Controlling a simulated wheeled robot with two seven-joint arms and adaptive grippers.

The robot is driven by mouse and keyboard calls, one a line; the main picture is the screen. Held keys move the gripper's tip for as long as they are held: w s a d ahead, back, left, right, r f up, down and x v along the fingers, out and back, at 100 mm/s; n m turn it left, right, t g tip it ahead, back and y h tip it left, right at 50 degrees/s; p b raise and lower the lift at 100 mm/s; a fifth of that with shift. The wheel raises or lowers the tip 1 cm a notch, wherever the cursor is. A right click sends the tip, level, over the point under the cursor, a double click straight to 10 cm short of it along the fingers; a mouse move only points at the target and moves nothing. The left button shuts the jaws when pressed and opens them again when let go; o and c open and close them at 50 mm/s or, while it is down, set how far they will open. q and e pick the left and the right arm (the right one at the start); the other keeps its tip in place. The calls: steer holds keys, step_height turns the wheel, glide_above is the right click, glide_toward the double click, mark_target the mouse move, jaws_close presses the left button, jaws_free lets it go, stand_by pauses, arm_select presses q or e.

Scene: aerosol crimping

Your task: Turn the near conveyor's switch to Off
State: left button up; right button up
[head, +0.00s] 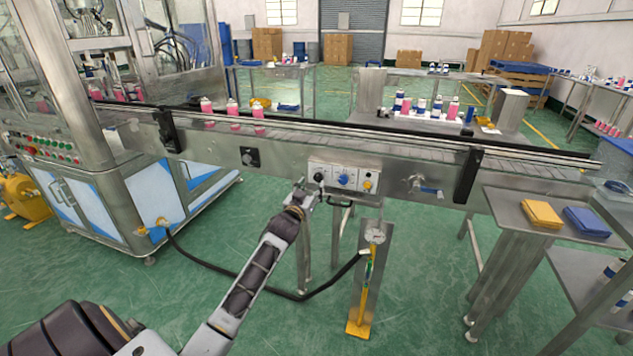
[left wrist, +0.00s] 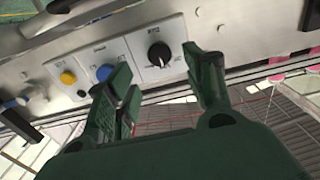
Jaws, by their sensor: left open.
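The near conveyor (head: 400,150) runs across the head view, with a white switch panel (head: 330,187) on its front. The black rotary switch (head: 319,177) is the leftmost control on that panel. It also shows in the left wrist view (left wrist: 160,55), where its pointer is tilted and its lettering is too small to read. My left gripper (head: 307,191) is at the panel, close to the black switch. In the left wrist view its green fingers (left wrist: 163,78) are spread apart, with the switch showing between and beyond the tips; contact is not visible. My right gripper is not in view.
A blue control (head: 343,179) and a yellow button (head: 367,184) sit beside the switch. A gauge stand (head: 374,237) with a hose stands below. Pink cans (head: 232,114) stand on the belt. A steel table (head: 510,225) is at right.

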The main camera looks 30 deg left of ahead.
mark_target(318, 178)
arm_select(q)
steer(key=shift+b+x, duration=0.3)
steer(key=shift+x, duration=2.6)
steer(key=shift+w, duration=0.2)
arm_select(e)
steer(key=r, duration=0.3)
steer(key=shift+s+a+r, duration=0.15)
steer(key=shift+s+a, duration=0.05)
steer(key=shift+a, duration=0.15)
arm_select(q)
steer(key=c, duration=1)
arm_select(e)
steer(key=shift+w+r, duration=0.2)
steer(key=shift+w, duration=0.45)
